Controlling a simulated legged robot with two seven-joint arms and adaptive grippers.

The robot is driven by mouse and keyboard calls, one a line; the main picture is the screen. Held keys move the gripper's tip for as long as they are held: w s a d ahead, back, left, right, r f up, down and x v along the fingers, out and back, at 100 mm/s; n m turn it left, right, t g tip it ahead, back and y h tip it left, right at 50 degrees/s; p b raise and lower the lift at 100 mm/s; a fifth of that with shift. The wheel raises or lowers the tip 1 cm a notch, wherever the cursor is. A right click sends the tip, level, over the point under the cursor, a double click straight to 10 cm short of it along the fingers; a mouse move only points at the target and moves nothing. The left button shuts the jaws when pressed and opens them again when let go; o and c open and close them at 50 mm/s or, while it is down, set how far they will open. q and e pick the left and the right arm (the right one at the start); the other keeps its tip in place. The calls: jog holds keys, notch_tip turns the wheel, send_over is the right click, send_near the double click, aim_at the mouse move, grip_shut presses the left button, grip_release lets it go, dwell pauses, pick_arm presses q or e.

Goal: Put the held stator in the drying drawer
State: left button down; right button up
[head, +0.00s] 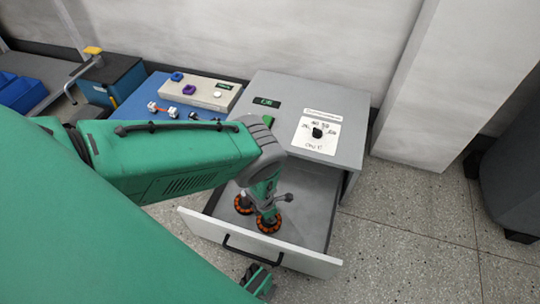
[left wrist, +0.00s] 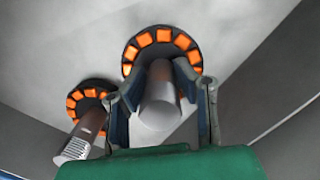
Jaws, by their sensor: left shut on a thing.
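The drying drawer (head: 306,259) is pulled open below the grey cabinet. My left gripper (head: 268,202) reaches down into it, shut on the grey shaft of a stator (head: 270,226) with a ring of orange coils. In the left wrist view, the fingers (left wrist: 161,110) stand on both sides of the held stator's shaft (left wrist: 160,88), coil ring at the far end. A second stator (head: 241,207) is in the drawer just to the left; it also shows in the left wrist view (left wrist: 76,147). Whether the held stator touches the drawer floor is unclear. My right gripper (head: 257,279) shows only partly.
The cabinet top (head: 283,88) carries a display and a dial panel (head: 317,132). A blue table (head: 160,92) to the left holds a pale block with coloured parts and small pieces. The drawer's right part is bare. Its front has a black handle (head: 250,252).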

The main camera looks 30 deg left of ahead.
aim_at(265, 221)
pick_arm(q)
jog(key=c, duration=1.3)
grip_release()
jog(key=r+p, duration=0.3)
jog(key=r, duration=0.1)
jog(key=s+r+p, duration=0.1)
jog(key=r+p, duration=0.3)
jog(key=a+r+p, duration=0.1)
jog(key=r+p, duration=0.2)
jog(key=r, duration=0.1)
jog(key=shift+s, duration=0.3)
jog(key=s+r+m, duration=0.6)
jog(key=r+m, duration=0.3)
jog(key=m, duration=0.1)
jog(key=s+r+m, duration=0.7)
jog(key=r+m, duration=0.2)
jog(key=m, duration=0.1)
jog(key=s+a+r+m, duration=0.1)
jog(key=s+r+m, duration=0.6)
jog(key=r+m, duration=0.2)
jog(key=shift+s+r+m+g+y, duration=0.15)
jog(key=shift+m+g+y, duration=0.25)
jog(key=shift+m, duration=0.4)
